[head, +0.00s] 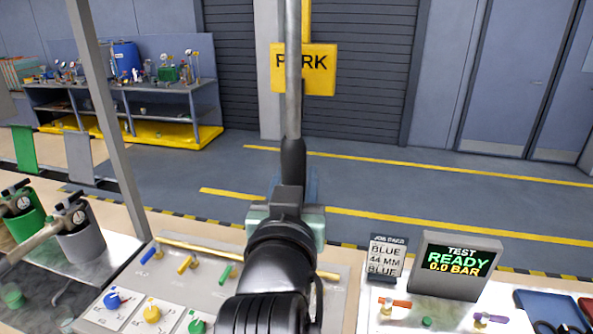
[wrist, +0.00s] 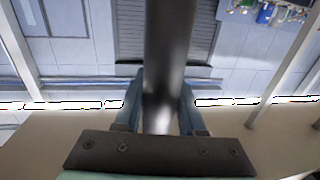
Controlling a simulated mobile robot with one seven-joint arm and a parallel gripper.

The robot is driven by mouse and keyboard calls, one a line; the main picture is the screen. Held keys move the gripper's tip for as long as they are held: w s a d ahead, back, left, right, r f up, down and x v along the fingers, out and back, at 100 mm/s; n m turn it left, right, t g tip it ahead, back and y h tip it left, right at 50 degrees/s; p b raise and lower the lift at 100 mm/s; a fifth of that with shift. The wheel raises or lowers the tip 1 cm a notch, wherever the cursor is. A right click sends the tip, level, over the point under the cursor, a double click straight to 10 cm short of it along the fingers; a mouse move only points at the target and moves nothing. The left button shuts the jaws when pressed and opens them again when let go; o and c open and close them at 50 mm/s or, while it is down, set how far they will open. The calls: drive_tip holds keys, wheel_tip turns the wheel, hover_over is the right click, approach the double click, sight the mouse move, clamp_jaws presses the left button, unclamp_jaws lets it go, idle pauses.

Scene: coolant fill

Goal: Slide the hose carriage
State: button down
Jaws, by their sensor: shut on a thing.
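A grey upright hose or pipe (head: 293,75) comes down from above the picture and ends in a black handle (head: 293,160). My gripper (head: 292,192) is shut around the lower part of this handle. In the wrist view the dark handle (wrist: 160,105) stands between the two blue-grey fingers of my gripper (wrist: 158,95). The carriage itself and any rail for it are above the picture and not seen. A yellow PARK sign (head: 318,72) shows behind the hose, slightly to its right.
Below is a panel with coloured levers and knobs (head: 152,313). A READY, 0.0 BAR screen (head: 460,265) and a job card (head: 387,257) stand right. A grey post (head: 105,110) and canisters (head: 78,232) are left. The floor (head: 420,190) behind is clear.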

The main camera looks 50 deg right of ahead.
drive_tip(key=c, duration=0.5)
unclamp_jaws()
drive_tip(key=shift+w, duration=0.15)
drive_tip(key=p+v, duration=0.8)
drive_tip(key=v, duration=0.5)
